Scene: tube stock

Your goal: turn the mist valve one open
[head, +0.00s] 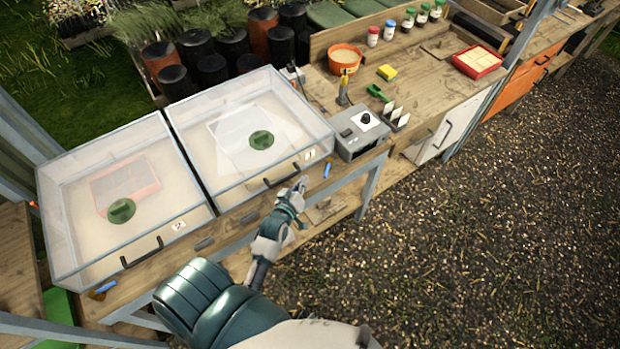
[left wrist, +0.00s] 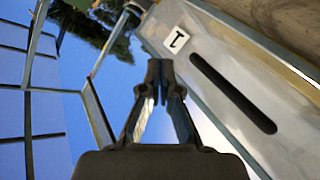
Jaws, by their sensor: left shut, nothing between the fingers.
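A small blue lever (head: 327,168), which looks like mist valve one, sits on the front of the bench just right of the label 1 (head: 310,155). It stands steep in the picture; I cannot tell its exact setting. My left gripper (head: 301,183) is shut and empty, a little left of and below the lever, in front of the right clear box (head: 215,190). In the left wrist view the closed fingertips (left wrist: 161,72) are near the label 1 (left wrist: 177,40) and the dark box handle (left wrist: 232,92). The lever is not seen there.
The left clear box (head: 60,235) has label 2 (head: 178,225) and another blue lever (head: 103,288) below it. The right box's handle (head: 282,173) juts out close to my gripper. A grey control box (head: 360,140) stands right of the lever. Gravel in front is clear.

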